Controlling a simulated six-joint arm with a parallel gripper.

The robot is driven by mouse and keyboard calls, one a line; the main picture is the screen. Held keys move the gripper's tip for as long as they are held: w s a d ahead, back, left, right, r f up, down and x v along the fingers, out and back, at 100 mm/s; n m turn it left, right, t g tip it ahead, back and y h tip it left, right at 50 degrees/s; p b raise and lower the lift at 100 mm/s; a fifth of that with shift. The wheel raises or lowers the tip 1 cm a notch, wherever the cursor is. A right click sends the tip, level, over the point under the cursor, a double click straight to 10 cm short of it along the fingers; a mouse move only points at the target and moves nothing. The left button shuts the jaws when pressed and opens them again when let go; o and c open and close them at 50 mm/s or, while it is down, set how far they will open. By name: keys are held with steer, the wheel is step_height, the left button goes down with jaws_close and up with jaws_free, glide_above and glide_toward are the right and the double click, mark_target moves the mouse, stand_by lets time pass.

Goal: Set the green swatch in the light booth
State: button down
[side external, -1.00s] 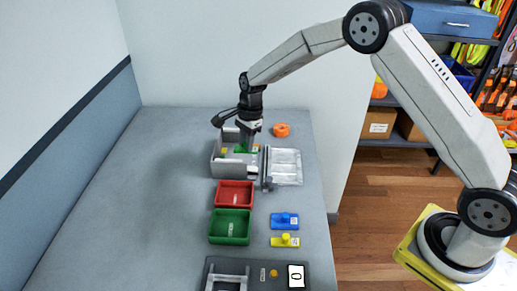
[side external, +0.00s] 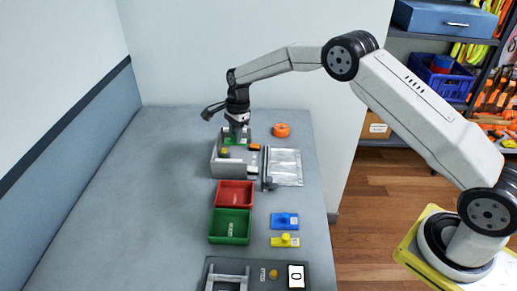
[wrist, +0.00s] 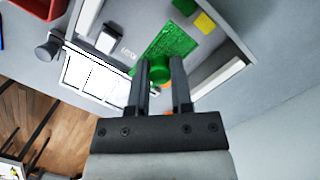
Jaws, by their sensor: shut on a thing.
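The green swatch (wrist: 168,43) is a flat green plate with a round green knob (wrist: 160,73). My gripper (wrist: 162,78) is shut on the knob in the wrist view. In the side view my gripper (side external: 237,136) is at the back part of the light booth, a grey open-topped box whose front wall (side external: 230,168) faces the camera. The swatch shows there as a thin green strip (side external: 236,142) under the fingers. It is over or inside the booth; I cannot tell whether it touches the floor. A yellow block (wrist: 204,23) is beside it.
A red tray (side external: 235,194) and a green tray (side external: 230,227) stand in front of the booth. Blue (side external: 284,221) and yellow (side external: 285,241) swatches lie right of the trays. The left tabletop is clear.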

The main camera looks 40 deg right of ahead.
steer(key=shift+f, duration=0.15)
steer(key=shift+f, duration=2.75)
steer(key=shift+f, duration=0.2)
steer(key=shift+c, duration=0.2)
jaws_free()
steer(key=shift+r, duration=3)
